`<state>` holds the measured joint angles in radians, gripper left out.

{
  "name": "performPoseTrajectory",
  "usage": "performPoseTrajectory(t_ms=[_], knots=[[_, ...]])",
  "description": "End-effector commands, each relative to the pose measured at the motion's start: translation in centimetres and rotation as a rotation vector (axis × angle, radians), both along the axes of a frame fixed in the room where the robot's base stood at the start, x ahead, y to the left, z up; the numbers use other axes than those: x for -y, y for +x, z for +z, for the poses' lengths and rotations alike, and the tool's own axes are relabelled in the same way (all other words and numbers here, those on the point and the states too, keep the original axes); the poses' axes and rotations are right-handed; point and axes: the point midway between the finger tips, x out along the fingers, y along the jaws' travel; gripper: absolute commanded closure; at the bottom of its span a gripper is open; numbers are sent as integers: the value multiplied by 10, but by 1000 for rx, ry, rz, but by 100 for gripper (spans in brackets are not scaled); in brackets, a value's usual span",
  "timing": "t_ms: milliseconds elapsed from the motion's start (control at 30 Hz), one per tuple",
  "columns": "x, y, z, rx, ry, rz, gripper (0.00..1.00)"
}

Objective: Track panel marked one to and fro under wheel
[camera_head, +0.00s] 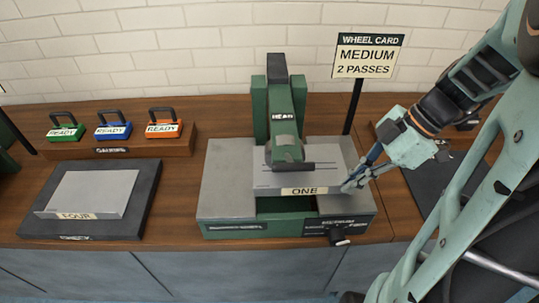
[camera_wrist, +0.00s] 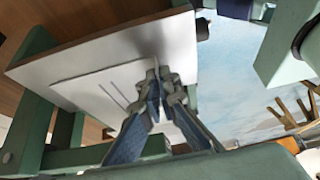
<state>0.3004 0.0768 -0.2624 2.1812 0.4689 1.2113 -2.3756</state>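The panel marked ONE (camera_head: 262,183) is a pale grey sheet with a cream label on its front edge. It lies across the bed of a green wheeling machine (camera_head: 258,128), under its HEAD arm (camera_head: 286,148). The wheel contact is hidden by the head. My gripper (camera_head: 351,186) is at the panel's front right corner, with its fingers closed together on the edge. In the wrist view the fingertips (camera_wrist: 163,76) meet against a pale sheet (camera_wrist: 90,90) with thin dark lines. The wheel card (camera_head: 367,56) reads MEDIUM, 2 PASSES.
A black-handled knob (camera_head: 338,236) sits at the machine's front right, below a label reading MEDIUM. A panel marked FOUR (camera_head: 90,192) lies on a dark mat at left. Green, blue and orange READY blocks (camera_head: 113,130) stand on a wooden rack behind it. A dark mat (camera_head: 430,187) lies at right, partly behind my arm.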

Motion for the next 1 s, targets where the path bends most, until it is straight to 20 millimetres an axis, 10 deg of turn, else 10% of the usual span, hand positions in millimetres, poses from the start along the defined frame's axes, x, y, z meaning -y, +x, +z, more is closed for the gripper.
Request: performPoseTrajectory(t_ms=[1000], knots=[[-48, 0, -1, 1, 0, 2, 100]])
